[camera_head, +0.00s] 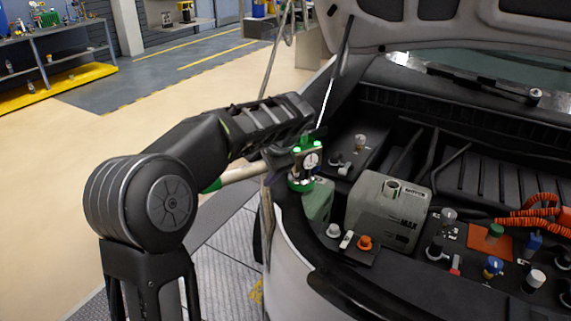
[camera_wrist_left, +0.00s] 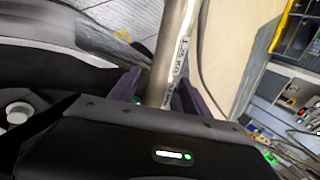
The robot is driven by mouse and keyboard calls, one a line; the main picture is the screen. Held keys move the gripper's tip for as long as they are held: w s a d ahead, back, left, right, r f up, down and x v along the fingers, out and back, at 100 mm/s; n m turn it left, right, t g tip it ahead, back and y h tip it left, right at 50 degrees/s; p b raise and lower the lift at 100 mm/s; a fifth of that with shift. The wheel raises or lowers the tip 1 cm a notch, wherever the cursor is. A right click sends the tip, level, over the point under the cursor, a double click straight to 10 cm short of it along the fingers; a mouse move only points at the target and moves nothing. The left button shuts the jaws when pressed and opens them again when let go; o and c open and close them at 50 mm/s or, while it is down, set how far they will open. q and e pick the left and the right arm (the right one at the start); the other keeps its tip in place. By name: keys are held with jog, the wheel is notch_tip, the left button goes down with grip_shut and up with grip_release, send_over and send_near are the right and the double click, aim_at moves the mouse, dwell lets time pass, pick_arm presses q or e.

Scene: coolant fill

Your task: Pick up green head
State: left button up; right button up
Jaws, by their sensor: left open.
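The green head (camera_head: 303,163) has a green top, a round dial gauge and a green base, and sits at the front left edge of the car's engine bay in the head view. My left gripper (camera_head: 276,160) is right beside its left side, and partly overlaps it. In the left wrist view my open left gripper (camera_wrist_left: 158,88) has its two purple fingers on either side of a metal tube (camera_wrist_left: 178,45) with lettering. I cannot tell whether the fingers touch the tube. The green head itself is not clear in the wrist view. My right gripper is out of view.
A grey coolant tank (camera_head: 388,212) with a cap stands right of the green head. An orange cap (camera_head: 365,242) and several small coloured caps lie around it. The raised hood (camera_head: 420,22) is above. A workbench (camera_head: 55,45) is far left, with open floor between.

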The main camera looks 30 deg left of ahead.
pick_arm(q)
jog(key=x, duration=0.2)
jog(key=shift+a+f, duration=0.15)
jog(key=shift+f, duration=0.1)
jog(key=shift+c, duration=0.4)
grip_shut()
dwell(0.4)
dwell(0.7)
jog(key=shift+w+r, duration=0.15)
jog(key=shift+r, duration=0.05)
